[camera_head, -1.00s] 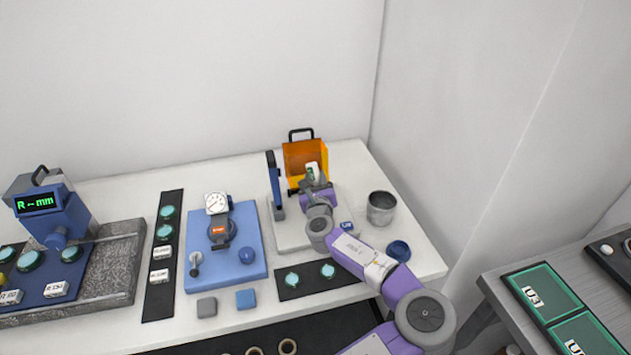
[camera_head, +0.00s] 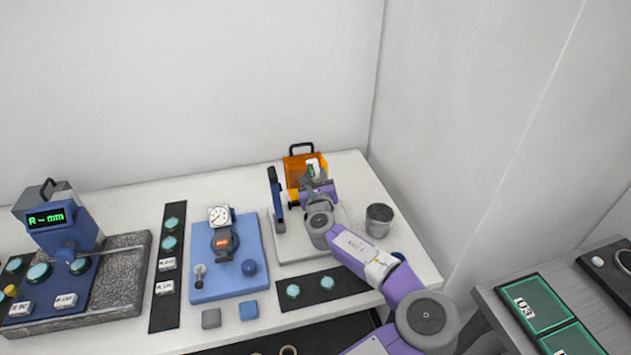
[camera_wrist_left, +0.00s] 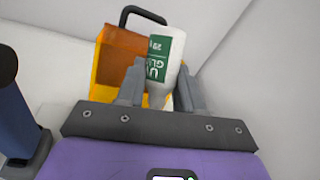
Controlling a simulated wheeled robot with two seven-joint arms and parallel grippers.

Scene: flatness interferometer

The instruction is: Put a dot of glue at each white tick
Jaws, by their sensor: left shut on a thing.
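My left gripper (camera_head: 316,179) is at the back right of the bench, in front of the orange transparent box (camera_head: 294,165) with a black handle. It is shut on a white glue bottle (camera_head: 313,166) with a green label. In the left wrist view the bottle (camera_wrist_left: 160,62) stands slightly tilted between the two grey fingers, with the orange box (camera_wrist_left: 112,62) behind it. The bottle's lower end is hidden by the gripper. I cannot make out any white ticks in either view. My right gripper is not in view.
A dark blue upright post (camera_head: 276,200) stands just left of the gripper on a pale plate (camera_head: 290,248). A metal cup (camera_head: 379,219) is to the right. A blue gauge stand (camera_head: 217,285) and a black strip with green discs (camera_head: 322,288) are nearer the front.

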